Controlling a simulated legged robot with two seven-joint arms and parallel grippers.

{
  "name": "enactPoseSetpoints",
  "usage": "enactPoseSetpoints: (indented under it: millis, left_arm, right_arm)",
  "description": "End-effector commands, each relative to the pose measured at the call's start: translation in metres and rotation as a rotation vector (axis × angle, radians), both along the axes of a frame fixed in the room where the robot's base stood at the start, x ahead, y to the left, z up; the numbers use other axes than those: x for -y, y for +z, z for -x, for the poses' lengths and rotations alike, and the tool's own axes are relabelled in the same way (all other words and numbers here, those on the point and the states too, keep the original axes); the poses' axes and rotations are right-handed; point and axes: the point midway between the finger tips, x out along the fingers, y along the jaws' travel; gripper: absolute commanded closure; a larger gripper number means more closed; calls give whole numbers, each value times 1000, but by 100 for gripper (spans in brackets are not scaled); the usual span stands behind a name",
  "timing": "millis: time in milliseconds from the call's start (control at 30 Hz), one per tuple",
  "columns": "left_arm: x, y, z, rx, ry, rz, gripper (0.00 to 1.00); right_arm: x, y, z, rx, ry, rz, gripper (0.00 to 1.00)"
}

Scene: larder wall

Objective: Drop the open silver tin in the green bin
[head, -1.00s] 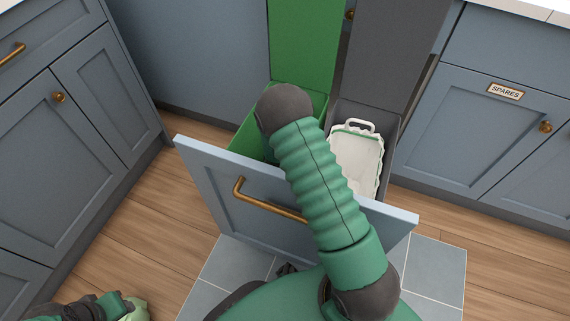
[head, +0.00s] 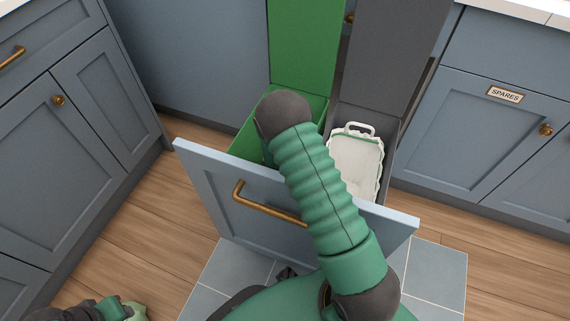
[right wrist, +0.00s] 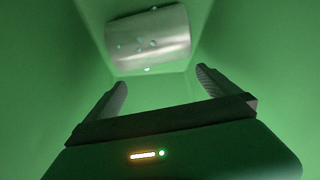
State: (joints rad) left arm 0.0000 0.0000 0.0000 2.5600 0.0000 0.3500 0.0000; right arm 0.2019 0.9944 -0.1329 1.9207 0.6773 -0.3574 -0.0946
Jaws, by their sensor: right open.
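The green bin (head: 246,136) stands in the pulled-out drawer, its green lid (head: 306,45) raised behind it. My right arm reaches down into the bin and hides my right gripper in the head view. In the right wrist view my right gripper (right wrist: 162,88) is open and empty, with green walls around it. The silver tin (right wrist: 150,40) is inside the bin, beyond and apart from the fingertips, with small pale spots on it. I cannot tell whether it rests on the floor. My left gripper (head: 130,310) is partly cut off at the lower left; its jaws are unclear.
Beside the green bin is a dark grey bin (head: 394,150) holding a white lined container (head: 355,165), its grey lid (head: 392,55) raised. The blue drawer front (head: 215,180) with a brass handle stands close before me. A cupboard labelled SPARES (head: 505,94) is at right.

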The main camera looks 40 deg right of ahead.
Motion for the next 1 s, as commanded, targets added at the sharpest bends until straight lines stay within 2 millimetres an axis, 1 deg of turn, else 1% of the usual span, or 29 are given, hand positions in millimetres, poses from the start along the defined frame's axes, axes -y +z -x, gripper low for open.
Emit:
enactPoseSetpoints:
  millis: [100, 200, 300, 400, 500, 933, 1000]
  left_arm:
    - [0, 11, 0, 0, 0, 0, 64]
    - [0, 29, 0, 0, 0, 0, 64]
    - [0, 42, 0, 0, 0, 0, 64]
    - [0, 50, 0, 0, 0, 0, 64]
    - [0, 52, 0, 0, 0, 0, 64]
    - [0, 51, 0, 0, 0, 0, 64]
    - [0, 56, 0, 0, 0, 0, 64]
  right_arm:
    - [0, 19, 0, 2, 1, 1, 0]
    - [-11, 40, 9, 0, 1, -1, 0]
    - [-21, 58, 18, 0, 2, 0, 0]
    - [-28, 69, 24, 0, 1, 0, 0]
    - [-32, 74, 27, 0, 1, 0, 0]
    - [-32, 73, 28, 0, 0, 0, 0]
    - [-32, 78, 28, 0, 0, 0, 0]
